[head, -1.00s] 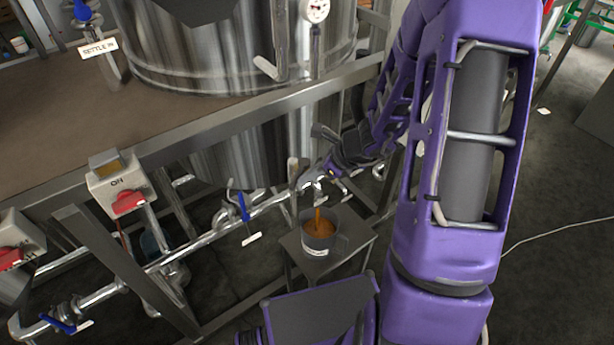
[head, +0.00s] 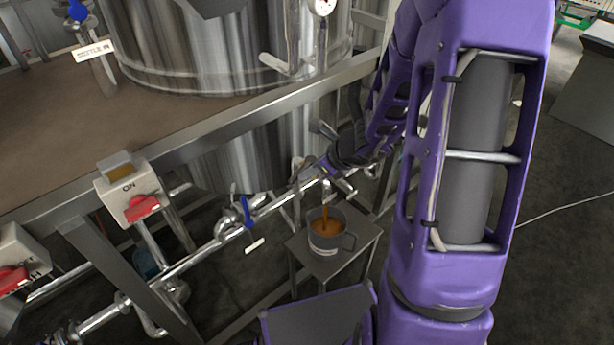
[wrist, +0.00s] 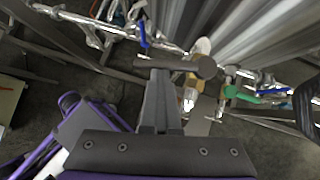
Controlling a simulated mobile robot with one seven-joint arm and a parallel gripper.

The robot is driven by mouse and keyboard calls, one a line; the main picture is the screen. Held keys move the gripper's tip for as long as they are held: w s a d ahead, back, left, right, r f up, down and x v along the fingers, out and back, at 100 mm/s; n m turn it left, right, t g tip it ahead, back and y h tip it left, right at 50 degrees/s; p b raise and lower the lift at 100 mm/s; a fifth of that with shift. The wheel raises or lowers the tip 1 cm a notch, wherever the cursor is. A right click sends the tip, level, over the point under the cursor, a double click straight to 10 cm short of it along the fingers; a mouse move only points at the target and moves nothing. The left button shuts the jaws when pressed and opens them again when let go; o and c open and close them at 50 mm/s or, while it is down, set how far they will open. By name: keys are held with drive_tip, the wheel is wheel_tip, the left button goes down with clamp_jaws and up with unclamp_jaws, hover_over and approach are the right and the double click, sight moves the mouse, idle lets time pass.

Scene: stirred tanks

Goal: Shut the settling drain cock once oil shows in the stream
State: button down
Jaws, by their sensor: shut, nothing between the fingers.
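A brown-orange stream (head: 325,214) falls from the outlet above into a grey mug (head: 326,244), which holds liquid of the same colour. The drain cock is at the end of the pipe above the mug, largely hidden behind my gripper (head: 308,174) in the head view. In the wrist view my gripper (wrist: 180,65) is shut, with its dark fingertips beside a pale upright part (wrist: 201,47) and brass-coloured fittings (wrist: 190,94). I cannot tell whether the fingers touch the cock's handle.
The mug stands on a small metal stand (head: 352,251). A blue-handled valve (head: 247,211) with a white tag sits on the pipe to the left. A switch box (head: 130,190) marked ON is on the frame. The steel tank (head: 220,50) stands behind.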

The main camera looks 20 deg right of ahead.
drive_tip(key=shift+w+a, duration=0.2)
drive_tip(key=shift+a, duration=0.25)
drive_tip(key=shift+w+a+b, duration=0.2)
drive_tip(key=shift+a+b, duration=0.1)
drive_tip(key=shift+b, duration=0.05)
idle(0.5)
